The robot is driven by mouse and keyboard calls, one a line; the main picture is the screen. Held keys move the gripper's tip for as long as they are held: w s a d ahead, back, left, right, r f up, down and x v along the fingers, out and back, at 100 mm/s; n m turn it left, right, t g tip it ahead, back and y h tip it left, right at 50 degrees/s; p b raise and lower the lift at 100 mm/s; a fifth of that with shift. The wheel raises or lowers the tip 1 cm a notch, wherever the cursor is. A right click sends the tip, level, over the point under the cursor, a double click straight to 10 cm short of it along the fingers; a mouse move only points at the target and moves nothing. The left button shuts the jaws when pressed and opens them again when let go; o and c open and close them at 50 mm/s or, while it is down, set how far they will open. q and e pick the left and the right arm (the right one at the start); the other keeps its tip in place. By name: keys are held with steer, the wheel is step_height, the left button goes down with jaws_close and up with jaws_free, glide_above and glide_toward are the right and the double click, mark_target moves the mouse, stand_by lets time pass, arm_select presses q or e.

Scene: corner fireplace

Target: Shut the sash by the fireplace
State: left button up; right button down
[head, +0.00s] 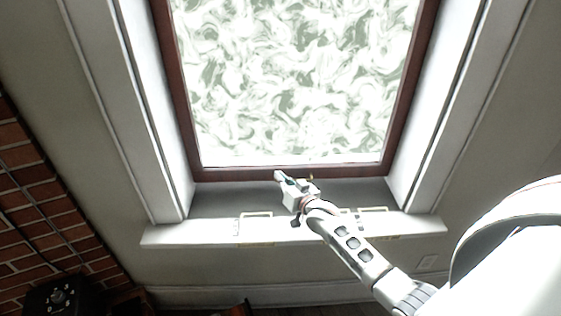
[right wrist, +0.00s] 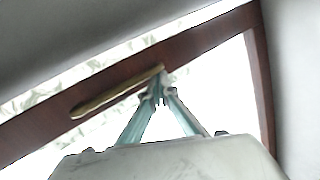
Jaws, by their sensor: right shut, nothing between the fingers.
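The sash (head: 300,90) has a dark red-brown wooden frame around pale green marbled panes. Its bottom rail (head: 230,174) lies above a grey recess over the white sill. A brass handle (right wrist: 115,92) on the brown rail (right wrist: 205,38) shows in the right wrist view. My right gripper (head: 281,178) is at the bottom rail, its fingers shut and empty. In the wrist view its fingertips (right wrist: 158,92) come together by the right end of the handle; I cannot tell whether they touch it. My left gripper is not in view.
The white sill (head: 195,233) juts out below the window, with two pale brass-coloured frames on it. White casing (head: 150,100) flanks both sides. The brick fireplace wall (head: 40,215) is at left, with a dark object (head: 58,297) low beside it.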

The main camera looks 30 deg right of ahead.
mark_target(275, 160)
steer(key=shift+s+d+r+p, duration=0.1)
steer(key=shift+d+r+p, duration=0.15)
steer(key=shift+r+p, duration=0.9)
steer(key=shift+s+d+r+p, duration=0.1)
steer(key=shift+d+r+p, duration=0.1)
steer(key=shift+r+p, duration=0.9)
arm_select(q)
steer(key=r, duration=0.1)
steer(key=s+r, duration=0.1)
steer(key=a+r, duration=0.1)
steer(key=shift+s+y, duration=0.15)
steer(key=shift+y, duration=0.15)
arm_select(e)
steer(key=s, duration=1)
steer(key=shift+r, duration=0.45)
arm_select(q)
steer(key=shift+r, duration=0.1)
